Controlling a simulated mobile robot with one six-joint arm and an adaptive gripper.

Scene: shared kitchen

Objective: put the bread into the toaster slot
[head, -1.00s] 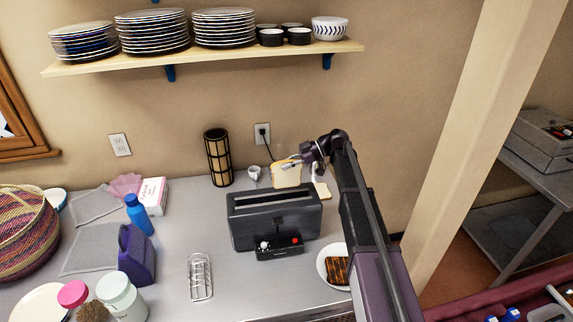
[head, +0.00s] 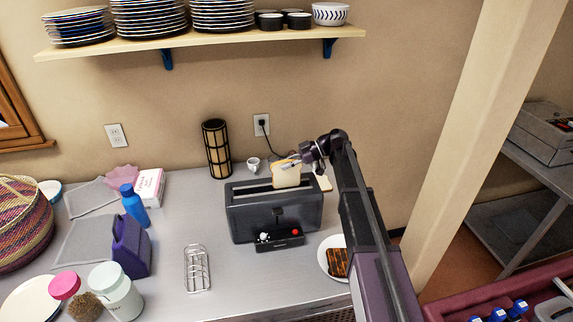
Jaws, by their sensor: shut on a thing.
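A slice of bread (head: 287,176) is held upright in my gripper (head: 291,162), which is shut on its top edge. The black toaster (head: 275,215) stands on the counter with its long slot (head: 250,189) facing up. The bread appears over or just behind the right part of the slot; whether its lower edge is inside the slot I cannot tell. Another piece of bread (head: 325,183) shows partly behind the toaster's right end.
A white plate with dark toast (head: 337,262) lies right of the toaster. A wire rack (head: 197,269) stands in front at left. A black-framed cylinder (head: 217,150) and a small white cup (head: 253,164) stand behind. A shelf of plates (head: 200,42) hangs above.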

